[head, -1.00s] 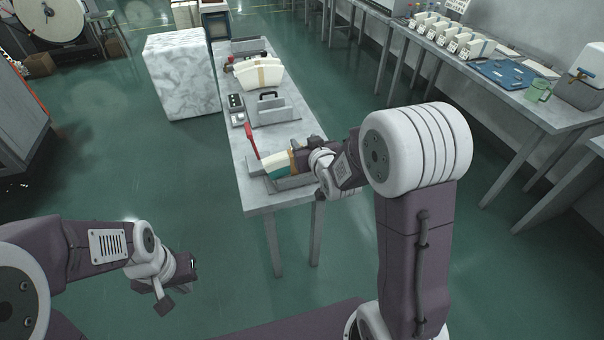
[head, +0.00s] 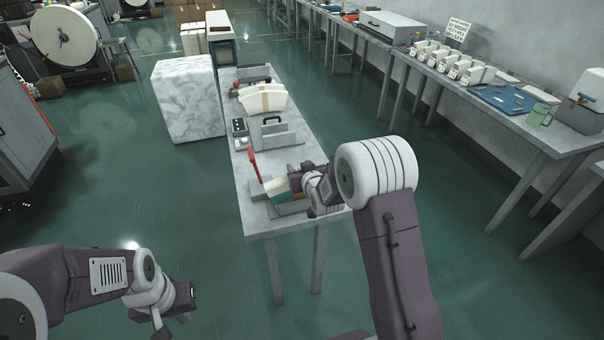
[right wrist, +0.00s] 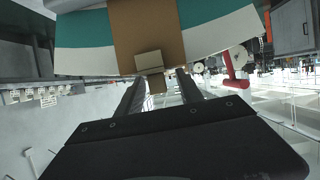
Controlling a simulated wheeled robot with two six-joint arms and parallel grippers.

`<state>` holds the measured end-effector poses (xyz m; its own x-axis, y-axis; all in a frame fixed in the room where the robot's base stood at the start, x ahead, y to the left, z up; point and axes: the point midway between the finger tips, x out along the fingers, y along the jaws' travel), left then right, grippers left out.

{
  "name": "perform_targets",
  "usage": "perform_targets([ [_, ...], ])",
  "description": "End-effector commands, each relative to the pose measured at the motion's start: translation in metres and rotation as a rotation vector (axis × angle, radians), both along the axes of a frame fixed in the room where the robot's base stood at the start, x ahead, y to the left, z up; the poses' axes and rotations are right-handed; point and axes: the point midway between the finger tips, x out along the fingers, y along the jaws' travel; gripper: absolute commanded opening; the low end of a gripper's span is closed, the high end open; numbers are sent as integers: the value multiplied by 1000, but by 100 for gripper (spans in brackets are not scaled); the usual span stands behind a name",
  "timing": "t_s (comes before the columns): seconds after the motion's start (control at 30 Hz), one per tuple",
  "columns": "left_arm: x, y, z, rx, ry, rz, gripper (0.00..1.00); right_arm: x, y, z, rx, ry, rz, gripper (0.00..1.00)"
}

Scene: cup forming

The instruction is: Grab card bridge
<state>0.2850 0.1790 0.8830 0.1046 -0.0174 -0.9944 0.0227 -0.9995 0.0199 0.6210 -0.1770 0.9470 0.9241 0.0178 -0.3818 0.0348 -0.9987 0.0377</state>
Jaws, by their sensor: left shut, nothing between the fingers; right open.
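A curved stack of cream and teal blanks (right wrist: 85,38) lies across the top of the right wrist view, with a brown card band (right wrist: 140,25) around it. A small tan card piece, seemingly the card bridge (right wrist: 149,64), stands out from the band. My right gripper (right wrist: 161,76) is open, its two fingers on either side of that piece; I cannot tell whether they touch it. In the head view my right gripper (head: 302,181) is at the stack (head: 276,190), partly hiding it. My left gripper (head: 178,312) is shut and empty over the floor.
The stack lies at the near end of a narrow grey table (head: 262,226). A red upright lever (head: 253,166), a grey holder (head: 275,137) and another banded cream stack (head: 262,99) are farther back. A marbled block (head: 188,100) stands left of the table.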

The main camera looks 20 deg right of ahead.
Motion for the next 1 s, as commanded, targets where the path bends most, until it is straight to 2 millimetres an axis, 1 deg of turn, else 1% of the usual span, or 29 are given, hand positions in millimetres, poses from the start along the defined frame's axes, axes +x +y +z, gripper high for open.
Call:
perform_targets([
  [0.03,0,0,1,0,0,0,0,6,0,-3,0,0,0,44],
  [0.1,0,0,1,0,0,0,0,10,0,-4,1,0,-1,44],
  [0.3,0,0,0,0,0,0,0,11,0,-5,1,0,-1,44],
  [0.37,0,0,0,0,0,0,0,11,0,-5,1,0,-1,27],
  [0.4,0,0,0,0,0,0,0,11,0,-5,1,0,-1,16],
  [0.47,0,0,0,0,0,0,0,11,0,-4,1,0,-1,0],
  [0.8,0,0,1,0,0,0,0,11,0,-2,1,-1,-1,0],
  [0.87,0,0,1,0,0,0,0,11,0,3,1,-2,-1,0],
  [1.0,0,0,3,0,0,0,0,11,0,24,1,-6,-1,0],
])
